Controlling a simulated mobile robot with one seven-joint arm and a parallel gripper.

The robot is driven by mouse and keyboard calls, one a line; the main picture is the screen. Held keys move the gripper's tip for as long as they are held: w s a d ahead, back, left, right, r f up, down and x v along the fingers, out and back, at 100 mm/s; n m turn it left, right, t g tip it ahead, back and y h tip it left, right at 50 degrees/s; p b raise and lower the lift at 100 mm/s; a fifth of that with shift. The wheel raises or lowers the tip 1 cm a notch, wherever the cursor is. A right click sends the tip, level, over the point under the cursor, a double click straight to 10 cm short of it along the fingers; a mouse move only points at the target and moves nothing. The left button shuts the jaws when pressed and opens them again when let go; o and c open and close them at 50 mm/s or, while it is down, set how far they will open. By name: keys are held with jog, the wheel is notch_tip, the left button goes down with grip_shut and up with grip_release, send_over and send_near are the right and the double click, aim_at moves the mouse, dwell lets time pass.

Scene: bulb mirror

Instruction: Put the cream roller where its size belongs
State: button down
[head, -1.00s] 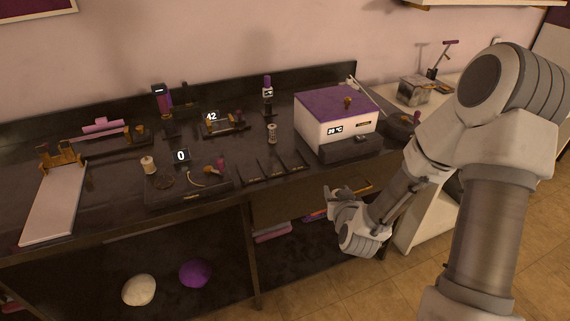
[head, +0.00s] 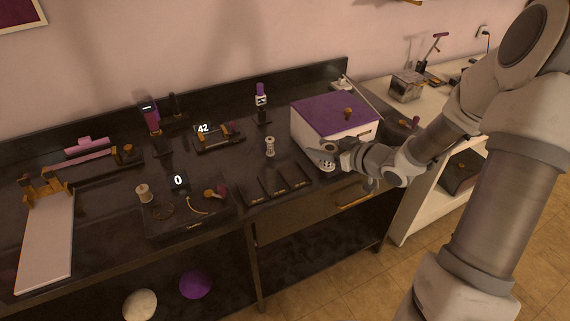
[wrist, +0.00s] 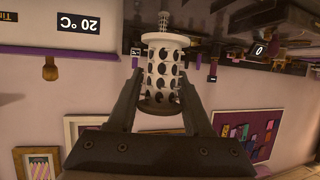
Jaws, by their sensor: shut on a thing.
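The cream roller (wrist: 162,70) is a pale cylinder pierced with rows of dark holes, with a wider rim at one end. My gripper (wrist: 160,82) is shut on it, one finger on each side. In the head view my gripper (head: 334,152) holds the roller (head: 323,156) in front of the white box with the purple lid (head: 338,108). Three dark, narrow trays (head: 273,184) lie side by side at the counter's front edge, left of my gripper. Their small labels are too small to read.
A pale spool-like piece (head: 270,147) stands behind the trays. A dark device reading 0 (head: 178,181) and a dark scale-like stand reading 42 (head: 217,138) are further left. A drawer handle (head: 353,201) is below the counter.

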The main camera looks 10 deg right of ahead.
jog(key=b, duration=0.2)
send_over(287, 170)
notch_tip(287, 170, down, 7)
jog(key=shift+d+r, duration=0.1)
jog(key=shift+f+b, duration=0.3)
jog(key=shift+f, duration=1.65)
jog(key=shift+f, duration=0.1)
jog(key=shift+f, duration=0.2)
jog(key=shift+c, duration=1.5)
grip_release()
jog(key=shift+r, duration=0.15)
jog(key=shift+r, duration=0.1)
